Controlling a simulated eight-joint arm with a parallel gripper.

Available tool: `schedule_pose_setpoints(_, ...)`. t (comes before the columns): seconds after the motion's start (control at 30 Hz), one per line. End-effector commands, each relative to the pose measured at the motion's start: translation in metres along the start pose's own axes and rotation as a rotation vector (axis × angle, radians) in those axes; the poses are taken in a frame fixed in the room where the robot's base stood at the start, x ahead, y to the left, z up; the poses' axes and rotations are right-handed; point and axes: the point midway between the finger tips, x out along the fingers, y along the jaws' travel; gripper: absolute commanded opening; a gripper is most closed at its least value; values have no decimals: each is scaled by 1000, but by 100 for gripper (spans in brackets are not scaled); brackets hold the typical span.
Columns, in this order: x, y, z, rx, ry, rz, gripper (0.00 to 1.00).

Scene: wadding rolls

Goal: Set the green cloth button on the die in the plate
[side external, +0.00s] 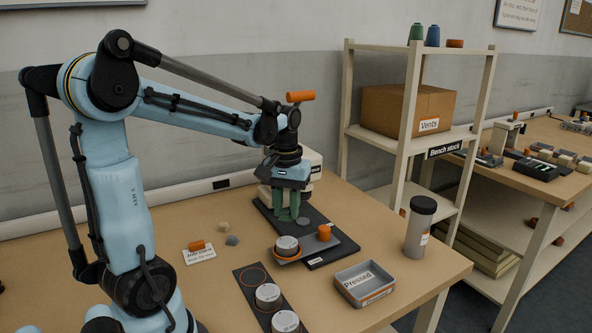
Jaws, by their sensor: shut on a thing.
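My gripper (287,214) points down over the black base plate (265,212), with its green fingers low and close to it. It is shut on what seems to be the green cloth button, but the button is too small and close in colour to the fingers to make out. A small grey disc (302,220) lies just right of the fingertips, perhaps the die; I cannot tell for sure. In front is a grey plate (309,246) bearing a pale-topped round piece (286,246) and an orange knob (324,232).
A black strip (246,293) at the front holds round pieces (268,295) and an empty orange ring. A grey tray marked "Pressed" (364,295) and a dark-lidded canister (420,225) stand right. Behind my gripper is a pale machine (314,162) with an orange handle (300,97).

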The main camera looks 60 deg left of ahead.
Motion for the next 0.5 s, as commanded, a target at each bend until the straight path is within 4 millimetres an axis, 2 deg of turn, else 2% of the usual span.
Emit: schedule_pose_setpoints(0.5,37,0,0,0,0,0,0)
